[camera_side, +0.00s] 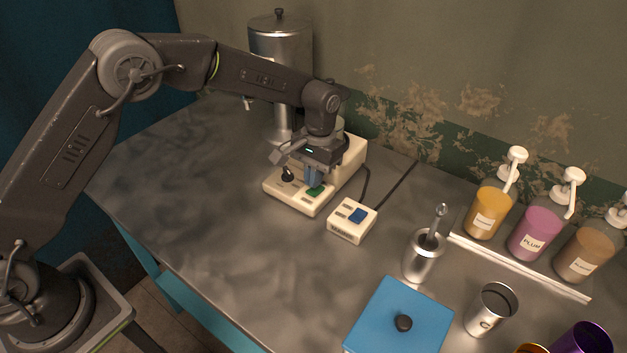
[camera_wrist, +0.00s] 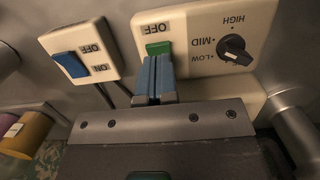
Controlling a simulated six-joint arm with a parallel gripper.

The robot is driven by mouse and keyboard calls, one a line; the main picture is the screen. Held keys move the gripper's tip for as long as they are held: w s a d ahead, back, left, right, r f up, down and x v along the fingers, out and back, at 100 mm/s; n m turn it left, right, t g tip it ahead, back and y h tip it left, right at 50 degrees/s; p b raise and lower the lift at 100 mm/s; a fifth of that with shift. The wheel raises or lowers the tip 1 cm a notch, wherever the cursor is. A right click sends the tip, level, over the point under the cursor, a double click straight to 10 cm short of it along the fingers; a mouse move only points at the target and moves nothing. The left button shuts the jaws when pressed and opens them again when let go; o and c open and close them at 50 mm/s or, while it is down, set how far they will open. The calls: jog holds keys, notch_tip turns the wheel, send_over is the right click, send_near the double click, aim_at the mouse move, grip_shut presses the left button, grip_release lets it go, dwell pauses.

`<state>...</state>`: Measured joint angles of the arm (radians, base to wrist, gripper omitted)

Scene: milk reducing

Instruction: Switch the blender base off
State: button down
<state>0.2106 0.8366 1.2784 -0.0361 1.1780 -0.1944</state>
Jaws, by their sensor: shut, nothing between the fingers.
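The blender base (camera_side: 318,203) is a cream box near the middle of the table in the side view. It has a black dial (camera_side: 287,175) and a green switch (camera_side: 315,191). In the wrist view the base (camera_wrist: 195,20) shows OFF beside the green switch (camera_wrist: 158,48), and LOW, MID and HIGH around the dial (camera_wrist: 235,48). My gripper (camera_side: 313,182) is shut and empty, pointing down over the base at the green switch. In the wrist view its blue fingertips (camera_wrist: 156,62) cover part of the switch. I cannot tell whether they touch it.
A small cream box (camera_side: 352,222) with a blue switch (camera_side: 358,215) stands close to the base. A metal dispenser (camera_side: 280,45) stands behind. A metal cup (camera_side: 421,257), a blue box (camera_side: 398,318) and pump bottles (camera_side: 536,232) are to the right. The table's left front is clear.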

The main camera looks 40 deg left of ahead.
aim_at(310, 192)
jog(key=shift+s+f, duration=0.1)
jog(key=shift+f, duration=0.55)
jog(key=shift+s+f+t, duration=0.3)
jog(key=shift+f+t, duration=0.1)
jog(key=shift+t, duration=0.3)
jog(key=shift+s+f+t, duration=0.3)
jog(key=shift+f+t, duration=0.05)
jog(key=shift+t, duration=0.35)
jog(key=shift+w, duration=0.15)
jog(key=shift+w+a+r, duration=0.15)
jog(key=shift+w, duration=0.55)
jog(key=shift+r, duration=0.1)
notch_tip(310, 192, up, 15)
jog(key=s, duration=0.1)
jog(key=shift+s+d, duration=0.15)
jog(key=shift+d, duration=0.05)
